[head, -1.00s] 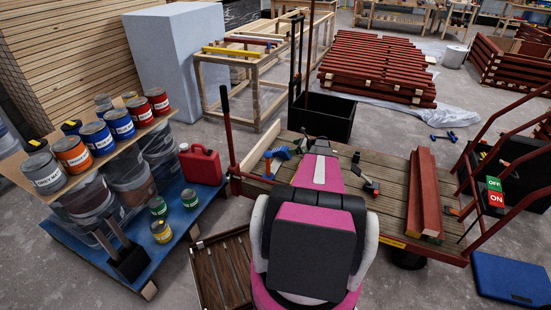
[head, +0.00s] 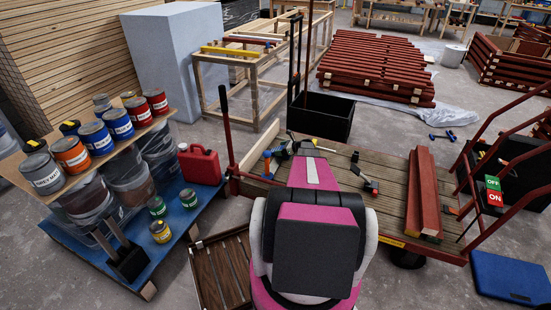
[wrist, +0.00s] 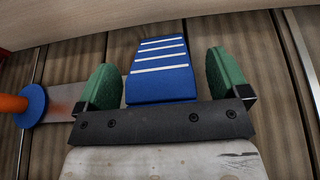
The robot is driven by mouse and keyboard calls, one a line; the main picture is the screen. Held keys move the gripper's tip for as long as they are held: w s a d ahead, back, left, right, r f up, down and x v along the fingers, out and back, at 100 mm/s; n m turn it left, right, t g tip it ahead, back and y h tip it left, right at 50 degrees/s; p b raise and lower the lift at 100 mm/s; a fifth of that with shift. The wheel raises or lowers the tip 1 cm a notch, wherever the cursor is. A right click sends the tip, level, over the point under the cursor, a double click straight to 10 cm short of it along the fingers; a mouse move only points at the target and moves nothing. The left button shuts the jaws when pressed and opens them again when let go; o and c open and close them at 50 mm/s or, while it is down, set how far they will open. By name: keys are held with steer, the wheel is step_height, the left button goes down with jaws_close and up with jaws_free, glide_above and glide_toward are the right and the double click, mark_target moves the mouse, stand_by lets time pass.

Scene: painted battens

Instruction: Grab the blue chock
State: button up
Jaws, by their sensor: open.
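The blue chock (wrist: 160,72) is a wedge-like block with white stripes across its top. It lies on the plank deck (head: 340,160) of the cart. In the wrist view it is between the green finger pads of my open gripper (wrist: 166,82), with a gap on each side and its near end close to the dark gripper bar.
A pale board edge (wrist: 130,18) runs beyond the chock. Dark red beams (head: 424,195) and a small black-and-red tool (head: 366,182) are on the deck to the right.

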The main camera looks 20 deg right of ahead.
steer(key=shift+w+a+f, duration=0.2)
steer(key=shift+w+a, duration=0.15)
steer(key=c, duration=1.3)
steer(key=shift+r, duration=0.15)
